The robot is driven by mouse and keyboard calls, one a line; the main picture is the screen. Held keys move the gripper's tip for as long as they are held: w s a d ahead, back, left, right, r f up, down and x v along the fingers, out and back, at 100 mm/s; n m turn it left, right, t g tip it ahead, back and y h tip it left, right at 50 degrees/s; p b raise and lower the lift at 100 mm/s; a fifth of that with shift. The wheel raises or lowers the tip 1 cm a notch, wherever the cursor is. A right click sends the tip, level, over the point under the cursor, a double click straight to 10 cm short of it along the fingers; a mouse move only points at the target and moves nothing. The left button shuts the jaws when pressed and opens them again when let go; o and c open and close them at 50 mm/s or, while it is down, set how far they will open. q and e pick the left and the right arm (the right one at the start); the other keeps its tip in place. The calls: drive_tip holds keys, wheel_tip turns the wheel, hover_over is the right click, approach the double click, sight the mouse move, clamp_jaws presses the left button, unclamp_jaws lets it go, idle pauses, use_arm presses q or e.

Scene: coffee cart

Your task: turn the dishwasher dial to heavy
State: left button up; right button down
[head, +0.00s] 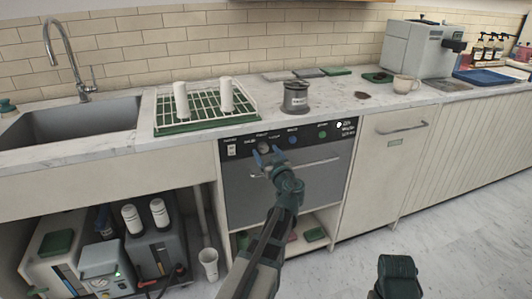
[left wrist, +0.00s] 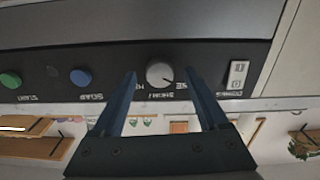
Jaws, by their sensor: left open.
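The dishwasher (head: 285,188) stands under the counter with a black control panel along its top. The dial (head: 264,146) is a round silver-grey knob on that panel. In the left wrist view the dial (left wrist: 160,75) has a dark pointer mark on its face, and the panel appears upside down. Labels around it are partly hidden by my fingers, and I cannot read heavy. My left gripper (head: 268,157) is open, its two blue fingers on either side of the dial in the picture; I cannot tell whether they touch it. My right gripper is not clearly in view.
A blue button (left wrist: 81,77), a green button (left wrist: 10,81) and a white rocker switch (left wrist: 237,74) sit on the same panel. The dishwasher handle (head: 308,166) runs below the panel. A dish rack (head: 205,124) and a grey grinder-like container (head: 295,97) stand on the counter above.

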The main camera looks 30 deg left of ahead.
use_arm(q)
drive_tip(key=shift+w+a, duration=0.2)
drive_tip(key=shift+c, duration=0.3)
clamp_jaws()
